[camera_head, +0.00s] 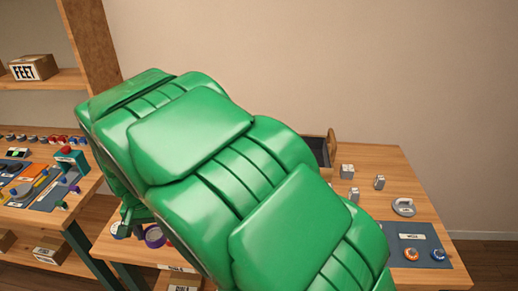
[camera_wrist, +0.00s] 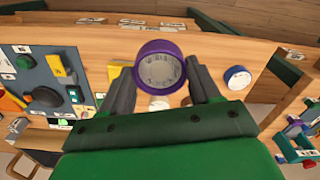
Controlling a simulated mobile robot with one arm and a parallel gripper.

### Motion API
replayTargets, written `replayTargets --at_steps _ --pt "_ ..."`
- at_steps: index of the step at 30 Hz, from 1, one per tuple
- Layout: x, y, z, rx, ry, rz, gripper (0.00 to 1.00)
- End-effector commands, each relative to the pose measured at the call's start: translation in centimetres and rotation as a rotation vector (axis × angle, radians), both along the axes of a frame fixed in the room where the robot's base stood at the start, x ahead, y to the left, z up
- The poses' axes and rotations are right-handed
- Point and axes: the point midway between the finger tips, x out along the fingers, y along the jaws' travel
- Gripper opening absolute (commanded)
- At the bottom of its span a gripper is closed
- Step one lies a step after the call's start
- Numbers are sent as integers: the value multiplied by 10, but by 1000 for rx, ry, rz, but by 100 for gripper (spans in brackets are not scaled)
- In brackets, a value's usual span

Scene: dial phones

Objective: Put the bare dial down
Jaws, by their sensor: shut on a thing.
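A round dial with a purple rim and a pale grey face (camera_wrist: 160,68) sits between the fingertips of my gripper (camera_wrist: 163,80) in the wrist view. The gripper is shut on it. In the head view the purple rim of the dial (camera_head: 154,237) shows just past my green arm, which hides most of the gripper. I cannot tell whether the dial touches the wooden table (camera_wrist: 270,50).
A blue-rimmed round piece (camera_wrist: 237,77) lies on the wood, apart from the held dial. A mat with parts (camera_wrist: 38,72) is at left. In the head view, a grey mat (camera_head: 420,235) with two knobs and small metal pieces (camera_head: 346,171) are at right.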

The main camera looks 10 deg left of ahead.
Motion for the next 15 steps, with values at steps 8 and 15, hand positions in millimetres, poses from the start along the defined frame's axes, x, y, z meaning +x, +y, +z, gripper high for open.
replayTargets --at_steps 8,15 --pt "53 -23 3 4 7 -86 28" --pt "123 -65 5 9 11 -206 28"
